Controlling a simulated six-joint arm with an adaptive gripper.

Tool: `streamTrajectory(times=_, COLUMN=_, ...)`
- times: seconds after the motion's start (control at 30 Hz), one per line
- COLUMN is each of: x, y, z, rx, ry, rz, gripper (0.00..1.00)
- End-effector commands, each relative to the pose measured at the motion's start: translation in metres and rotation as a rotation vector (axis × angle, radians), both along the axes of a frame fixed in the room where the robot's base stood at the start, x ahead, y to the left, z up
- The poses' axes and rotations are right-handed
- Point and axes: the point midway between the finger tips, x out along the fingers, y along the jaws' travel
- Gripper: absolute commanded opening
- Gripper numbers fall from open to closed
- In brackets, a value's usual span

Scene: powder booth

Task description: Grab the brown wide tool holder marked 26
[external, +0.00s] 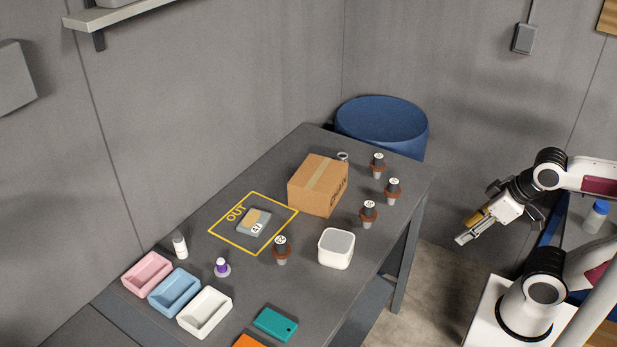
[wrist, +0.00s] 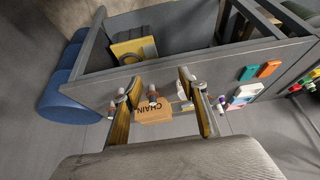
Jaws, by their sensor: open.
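Several tool holders with brown collars and round white labels stand upright on the grey table. In the external view one is at the back right (external: 377,165), a second (external: 393,190) is just in front of it, a third (external: 368,213) is nearer the white container, and a fourth (external: 281,250) is beside the yellow outline. Their numbers are too small for me to read, so I cannot tell which is 26. My gripper (external: 468,229) is open and empty, off the table to the right. In the wrist view, its fingers (wrist: 160,84) frame the table, with one brown-collared holder (wrist: 153,96) between them.
A cardboard box (external: 318,186) stands beside the holders, and a white container (external: 336,248) is in front. A yellow OUT outline (external: 272,246) surrounds a grey item. Pink, blue and white trays (external: 205,312) line the near left. A blue drum (external: 382,123) stands behind the table.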

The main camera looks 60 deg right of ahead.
Motion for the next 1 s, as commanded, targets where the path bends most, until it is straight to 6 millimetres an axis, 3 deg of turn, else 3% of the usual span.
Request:
streamTrajectory(times=0.27, x=0.001, y=-0.001, z=0.0, rx=-0.001, ry=-0.001, rz=-0.002, gripper=0.42)
streamTrajectory(times=0.47, x=0.016, y=-0.009, z=0.002, rx=-0.014, ry=-0.02, rz=-0.026, gripper=0.42)
streamTrajectory(times=1.0, x=0.127, y=-0.088, z=0.008, rx=-0.129, ry=-0.185, rz=-0.166, gripper=0.42)
